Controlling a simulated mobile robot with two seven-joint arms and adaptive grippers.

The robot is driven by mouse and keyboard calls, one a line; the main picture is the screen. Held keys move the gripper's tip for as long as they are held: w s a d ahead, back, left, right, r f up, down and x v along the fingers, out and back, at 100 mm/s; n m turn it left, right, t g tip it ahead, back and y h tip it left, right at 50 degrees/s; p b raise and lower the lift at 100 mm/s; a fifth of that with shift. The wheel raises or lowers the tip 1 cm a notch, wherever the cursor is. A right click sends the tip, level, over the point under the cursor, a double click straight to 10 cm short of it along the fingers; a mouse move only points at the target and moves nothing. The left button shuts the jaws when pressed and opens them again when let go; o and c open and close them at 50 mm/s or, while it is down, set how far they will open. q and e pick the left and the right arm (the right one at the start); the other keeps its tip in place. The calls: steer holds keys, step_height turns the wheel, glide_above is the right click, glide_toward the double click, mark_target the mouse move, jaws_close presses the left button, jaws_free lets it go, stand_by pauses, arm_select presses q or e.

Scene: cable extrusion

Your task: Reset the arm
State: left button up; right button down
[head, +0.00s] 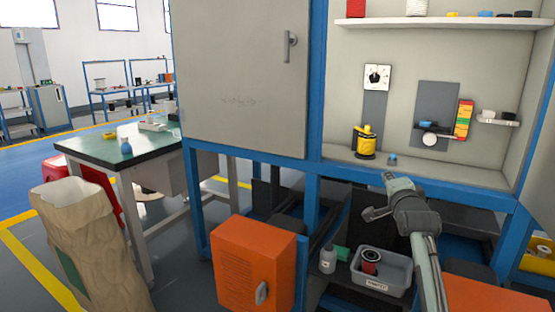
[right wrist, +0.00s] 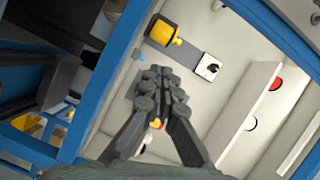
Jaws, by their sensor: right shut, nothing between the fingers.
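My right gripper (head: 372,213) is in the lower right of the head view, in front of the open bay of the blue-framed machine (head: 312,180), just below its ledge. Its fingers point left. In the right wrist view my right gripper (right wrist: 160,82) has its dark finger pads together, with nothing held between them. My left gripper is in neither view.
Below the bay stand an orange box (head: 255,265), a grey bin (head: 382,284) and a small bottle (head: 328,259). A shelf (head: 430,22) with spools crosses the bay's top. A closed grey door (head: 240,80), a green-topped table (head: 85,146) and a paper sack (head: 88,235) are left.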

steer(key=w+d+f+n+g+h, duration=0.1)
steer(key=d+f+n+g, duration=0.25)
steer(key=d+f, duration=0.6)
steer(key=s+d+f+n+g, duration=0.2)
steer(key=s+f+n+g, duration=0.3)
steer(key=f+n, duration=0.6)
steer(key=s+a+f+n+g, duration=0.15)
steer(key=s+a+f, duration=0.25)
steer(key=s+f, duration=0.5)
steer(key=s+a+f+n+g, duration=0.1)
steer(key=s+a+f+n, duration=0.15)
steer(key=s+f, duration=0.65)
steer(key=s+a+f+g, duration=0.1)
steer(key=s+a+f, duration=0.1)
steer(key=s, duration=0.6)
steer(key=s+a+f+g+y, duration=0.1)
steer(key=s+a+f, duration=0.2)
steer(key=s, duration=0.6)
steer(key=s+a+f+y, duration=0.1)
steer(key=s+f, duration=0.3)
steer(key=s, duration=0.4)
steer(key=shift+s+a+m+g, duration=0.35)
steer(key=shift+a+g, duration=0.05)
steer(key=shift+a, duration=0.3)
